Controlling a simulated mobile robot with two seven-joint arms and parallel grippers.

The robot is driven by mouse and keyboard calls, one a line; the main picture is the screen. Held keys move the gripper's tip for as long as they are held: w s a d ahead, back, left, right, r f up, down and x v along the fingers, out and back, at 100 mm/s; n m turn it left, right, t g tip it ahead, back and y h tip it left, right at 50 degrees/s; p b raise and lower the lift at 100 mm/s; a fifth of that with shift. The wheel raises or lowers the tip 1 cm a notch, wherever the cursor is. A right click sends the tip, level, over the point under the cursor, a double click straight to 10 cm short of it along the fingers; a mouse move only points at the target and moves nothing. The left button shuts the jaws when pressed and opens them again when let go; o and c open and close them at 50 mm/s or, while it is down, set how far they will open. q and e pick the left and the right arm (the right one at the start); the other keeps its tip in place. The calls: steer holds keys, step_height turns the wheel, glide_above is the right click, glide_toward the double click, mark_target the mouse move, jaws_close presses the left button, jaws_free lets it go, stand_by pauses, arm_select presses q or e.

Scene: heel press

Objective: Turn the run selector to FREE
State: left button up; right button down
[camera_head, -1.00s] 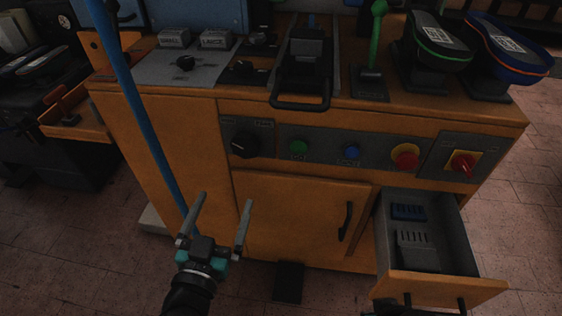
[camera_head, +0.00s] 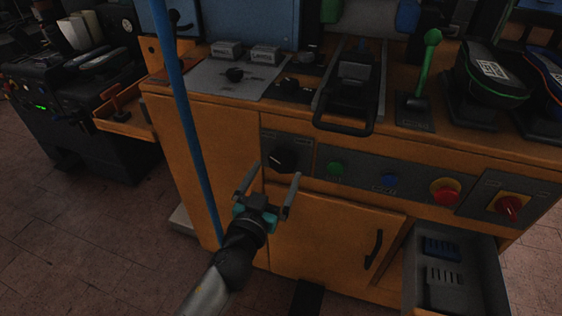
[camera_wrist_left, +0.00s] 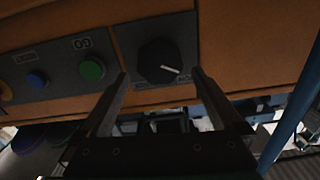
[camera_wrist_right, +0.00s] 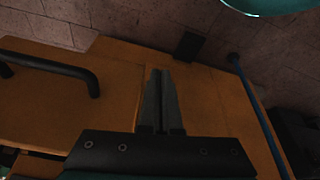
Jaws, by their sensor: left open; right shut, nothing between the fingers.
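The black round knob that looks like the run selector (camera_head: 283,158) sits on a grey plate at the left of the cabinet's front panel. In the left wrist view the knob (camera_wrist_left: 160,60) has a white pointer line aimed at the lower right, toward one of two labels along the plate's lower edge. The labels are too small to read. My left gripper (camera_head: 270,179) is open and empty, just in front of and below the knob, with the knob framed between its fingertips and apart from them. My right gripper (camera_wrist_right: 160,75) is shut and empty, in the right wrist view only.
Right of the knob are a green button (camera_head: 335,169), a blue button (camera_head: 389,180), a red button (camera_head: 444,191) and a red switch on yellow (camera_head: 509,207). An open drawer (camera_head: 494,262) juts out below. A blue pole (camera_head: 190,130) stands left of my left gripper.

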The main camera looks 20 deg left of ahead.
mark_target(281, 163)
arm_select(q)
steer(key=w, duration=0.3)
steer(key=shift+w, duration=0.8)
arm_select(e)
steer(key=shift+w+r, duration=0.15)
steer(key=shift+r, duration=0.1)
arm_select(q)
steer(key=c, duration=1.2)
arm_select(e)
steer(key=shift+f, duration=0.15)
